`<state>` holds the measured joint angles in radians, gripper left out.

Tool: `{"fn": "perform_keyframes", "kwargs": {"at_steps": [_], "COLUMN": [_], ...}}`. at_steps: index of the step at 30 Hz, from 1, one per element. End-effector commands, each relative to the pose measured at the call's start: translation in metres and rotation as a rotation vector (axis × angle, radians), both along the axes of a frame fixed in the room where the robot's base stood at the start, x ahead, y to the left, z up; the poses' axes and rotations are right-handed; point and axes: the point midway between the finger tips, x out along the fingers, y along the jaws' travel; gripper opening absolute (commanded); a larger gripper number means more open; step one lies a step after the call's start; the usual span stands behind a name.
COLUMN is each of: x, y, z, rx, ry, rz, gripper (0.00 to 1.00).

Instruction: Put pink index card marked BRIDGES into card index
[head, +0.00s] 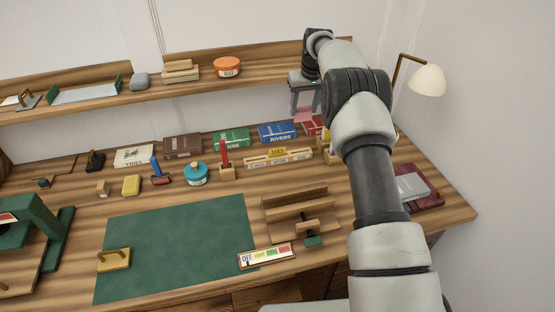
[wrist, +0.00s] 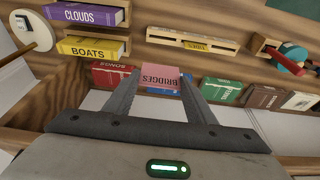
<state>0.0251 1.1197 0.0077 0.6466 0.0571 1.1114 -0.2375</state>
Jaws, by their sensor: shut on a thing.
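My gripper (head: 305,103) is up at the back right of the desk in the head view. It is shut on the pink index card (wrist: 162,77), whose BRIDGES lettering shows between the fingertips in the wrist view. The card also shows as a small pink patch (head: 303,116) below the fingers in the head view. What looks like the card index, a long low wooden holder (head: 281,161) with a yellow tabbed card, stands on the desk left of and below the gripper. It also shows in the wrist view (wrist: 193,41), apart from the held card.
Several books line the back of the desk, including a blue RIVERS book (head: 277,133) and a green book (head: 231,139). A stepped wooden rack (head: 297,208) stands in front. A green mat (head: 180,245) lies front left. A shelf (head: 215,82) runs along the wall.

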Motion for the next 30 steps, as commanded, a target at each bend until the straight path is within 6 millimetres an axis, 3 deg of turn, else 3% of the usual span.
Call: {"fn": "perform_keyframes", "kwargs": {"at_steps": [6, 15, 30], "x": [0.000, -0.001, -0.001], "y": [0.000, 0.001, 0.002], "z": [-0.002, -0.063, -0.098], "rx": [0.000, 0.001, 0.000], "ry": [0.001, 0.001, 0.000], "rz": [0.000, -0.001, 0.000], "gripper": [0.30, 0.30, 0.30]}}
